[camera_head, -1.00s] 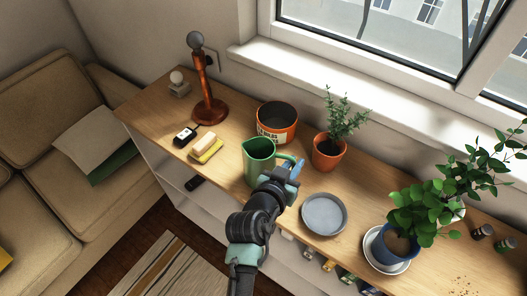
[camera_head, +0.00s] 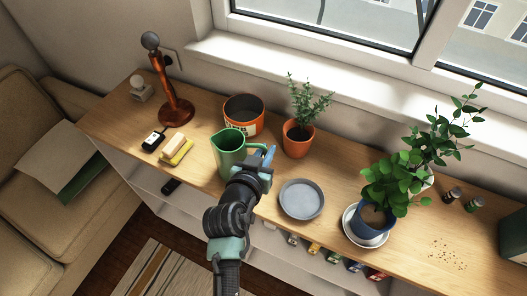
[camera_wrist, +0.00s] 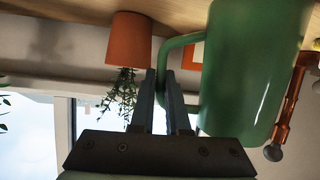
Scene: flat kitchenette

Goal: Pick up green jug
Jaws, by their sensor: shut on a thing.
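The green jug (camera_head: 229,156) stands upright near the front edge of the wooden shelf top (camera_head: 335,215), its handle toward the right. My gripper (camera_head: 267,157) is at the handle side of the jug, shut on the handle. In the wrist view, which is upside down, the jug (camera_wrist: 250,70) fills the right part and its handle loop reaches to the fingers (camera_wrist: 170,88). The jug's base is partly hidden behind my arm in the head view. I cannot tell whether it touches the shelf top.
An orange tin (camera_head: 243,128) stands just behind the jug. A potted herb (camera_head: 298,140) and a grey plate (camera_head: 301,199) are to the right. The window wall rises behind.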

